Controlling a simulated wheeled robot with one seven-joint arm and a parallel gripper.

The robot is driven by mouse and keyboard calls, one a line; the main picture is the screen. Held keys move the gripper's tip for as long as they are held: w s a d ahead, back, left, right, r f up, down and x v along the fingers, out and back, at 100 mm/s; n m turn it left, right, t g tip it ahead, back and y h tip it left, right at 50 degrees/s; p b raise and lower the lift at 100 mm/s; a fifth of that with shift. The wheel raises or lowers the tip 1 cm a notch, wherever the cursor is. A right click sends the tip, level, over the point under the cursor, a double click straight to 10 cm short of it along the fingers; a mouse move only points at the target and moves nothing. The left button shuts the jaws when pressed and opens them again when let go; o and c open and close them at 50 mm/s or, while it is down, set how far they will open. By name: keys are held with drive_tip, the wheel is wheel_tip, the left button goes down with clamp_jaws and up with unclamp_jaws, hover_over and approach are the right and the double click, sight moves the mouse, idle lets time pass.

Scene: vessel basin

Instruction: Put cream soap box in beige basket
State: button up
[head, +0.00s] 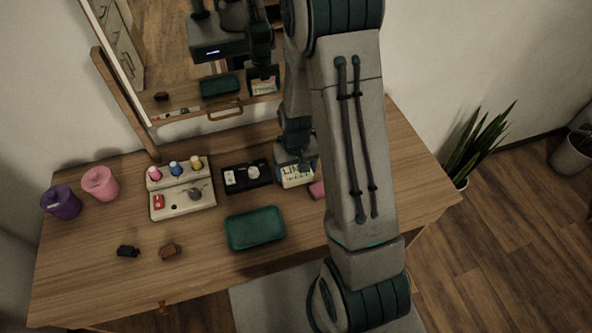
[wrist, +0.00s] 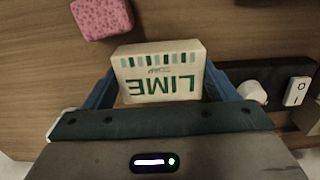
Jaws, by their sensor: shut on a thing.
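The cream soap box (wrist: 158,72), with green "LIME" lettering and green stripes, sits between the blue fingers of my gripper (wrist: 160,92) in the wrist view. My gripper is shut on it. In the head view the box (head: 297,179) shows below my gripper (head: 294,163), at the desk's back part, right of the black tray. Whether the box touches the desk is unclear. I cannot make out a beige basket in either view; my arm covers part of the desk's right side.
A pink sponge (head: 317,190) lies close to the box. Purple (head: 62,203) and pink (head: 100,184) cups are far left. A mirror (head: 168,55) stands behind.

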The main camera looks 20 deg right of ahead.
drive_tip(key=shift+f, duration=0.65)
drive_tip(key=shift+f, duration=0.2)
drive_tip(key=o, duration=0.8)
drive_tip(key=shift+r, duration=0.1)
